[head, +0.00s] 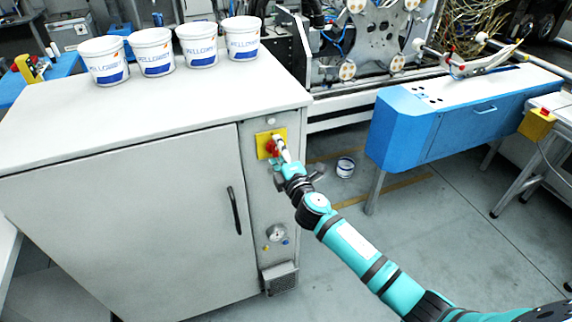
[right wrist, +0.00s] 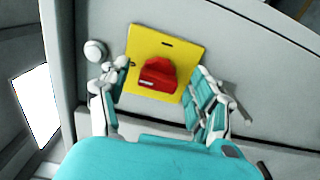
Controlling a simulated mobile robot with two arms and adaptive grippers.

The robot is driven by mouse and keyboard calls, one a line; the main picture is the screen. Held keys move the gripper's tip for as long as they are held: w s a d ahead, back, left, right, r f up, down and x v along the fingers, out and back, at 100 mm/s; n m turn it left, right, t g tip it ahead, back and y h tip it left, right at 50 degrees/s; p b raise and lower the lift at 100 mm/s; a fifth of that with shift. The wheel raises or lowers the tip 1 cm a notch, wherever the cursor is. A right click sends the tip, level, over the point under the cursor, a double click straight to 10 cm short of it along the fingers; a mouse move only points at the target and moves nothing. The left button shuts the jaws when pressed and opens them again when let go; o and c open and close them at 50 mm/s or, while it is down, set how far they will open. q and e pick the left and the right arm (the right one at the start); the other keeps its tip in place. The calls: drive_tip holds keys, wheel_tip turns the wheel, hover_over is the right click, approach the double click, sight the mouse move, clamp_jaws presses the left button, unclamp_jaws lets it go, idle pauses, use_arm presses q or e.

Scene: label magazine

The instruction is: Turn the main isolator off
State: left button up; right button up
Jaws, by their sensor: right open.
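The main isolator is a red rotary handle (head: 271,147) on a yellow plate (head: 262,150), on the narrow front panel of a grey cabinet. In the right wrist view the red handle (right wrist: 158,76) shows in front of the yellow plate (right wrist: 170,48), between my fingers. My right gripper (head: 281,150) is at the plate, just right of the handle in the head view. In the right wrist view my right gripper (right wrist: 160,88) is open, with one finger on each side of the handle and gaps between. Fingertip contact with the plate cannot be told. My left gripper is out of view.
Several white tubs (head: 152,52) stand on the cabinet top (head: 150,100). The cabinet door has a black handle (head: 234,210). A gauge (head: 276,232) sits below the isolator. A blue bench (head: 400,135) and a small tub (head: 345,167) are to the right. Floor in front is clear.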

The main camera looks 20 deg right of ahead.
drive_tip(key=s, duration=1.1)
drive_tip(key=shift+d, duration=0.2)
